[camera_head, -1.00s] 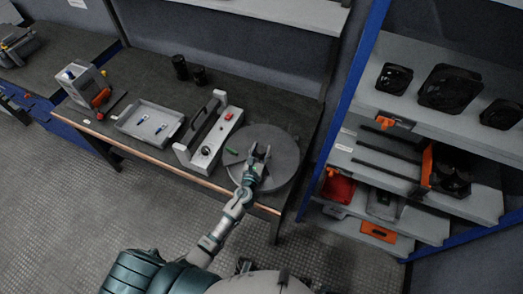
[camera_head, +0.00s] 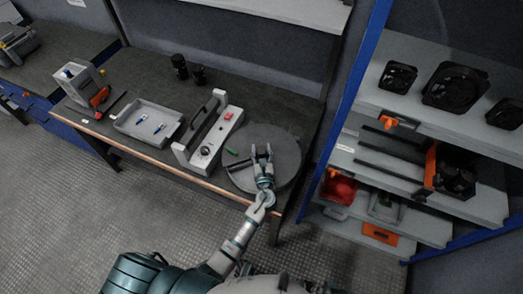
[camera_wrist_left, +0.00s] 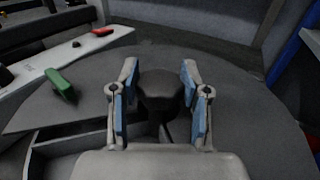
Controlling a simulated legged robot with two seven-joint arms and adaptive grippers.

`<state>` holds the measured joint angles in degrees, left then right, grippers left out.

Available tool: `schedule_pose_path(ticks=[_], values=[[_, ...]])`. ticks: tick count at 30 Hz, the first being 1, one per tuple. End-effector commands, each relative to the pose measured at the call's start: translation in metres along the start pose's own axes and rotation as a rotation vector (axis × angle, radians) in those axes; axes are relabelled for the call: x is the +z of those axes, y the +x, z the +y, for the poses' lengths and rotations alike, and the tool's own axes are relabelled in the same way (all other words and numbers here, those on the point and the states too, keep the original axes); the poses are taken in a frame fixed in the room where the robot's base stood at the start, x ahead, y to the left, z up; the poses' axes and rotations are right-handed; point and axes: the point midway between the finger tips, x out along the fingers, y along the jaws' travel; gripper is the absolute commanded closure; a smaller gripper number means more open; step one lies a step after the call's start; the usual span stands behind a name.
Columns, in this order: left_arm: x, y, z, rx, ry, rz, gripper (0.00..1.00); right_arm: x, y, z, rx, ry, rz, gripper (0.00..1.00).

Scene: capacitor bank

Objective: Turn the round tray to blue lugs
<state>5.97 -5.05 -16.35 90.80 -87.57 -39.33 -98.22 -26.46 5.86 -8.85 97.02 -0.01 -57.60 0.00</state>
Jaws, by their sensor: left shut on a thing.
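The round tray (camera_head: 284,146) is a grey disc at the right end of the workbench, and it fills most of the left wrist view (camera_wrist_left: 262,128). My left gripper (camera_head: 261,153) is over its middle. In the left wrist view its blue-padded fingers (camera_wrist_left: 158,98) are shut on a dark knob (camera_wrist_left: 160,88), one finger on each side. A green lug (camera_wrist_left: 61,83) lies left of the gripper, near the tray's edge; it also shows in the head view (camera_head: 231,152). I see no blue lugs on the visible part of the tray. My right gripper is not in view.
A grey-white fixture with a handle and red switch (camera_head: 228,115) stands close left of the round tray. Further left is a shallow bin (camera_head: 126,123) with small blue-marked items. A blue-framed shelf (camera_head: 343,119) with black fans is close on the right.

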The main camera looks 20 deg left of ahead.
Motion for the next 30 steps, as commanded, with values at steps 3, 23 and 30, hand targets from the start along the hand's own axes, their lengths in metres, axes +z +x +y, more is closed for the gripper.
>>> schedule_pose_path(ticks=[3,23,30], values=[[0.003,0.0014,-0.0007,0.009,0.001,-0.006,1.0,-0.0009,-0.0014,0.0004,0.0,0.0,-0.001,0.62],[0.0024,0.0007,-0.0006,0.013,0.0,-0.005,0.29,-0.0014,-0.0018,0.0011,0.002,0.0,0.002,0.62],[0.0017,-0.0019,-0.0003,0.013,0.0,-0.003,0.29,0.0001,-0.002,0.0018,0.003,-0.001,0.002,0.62]])
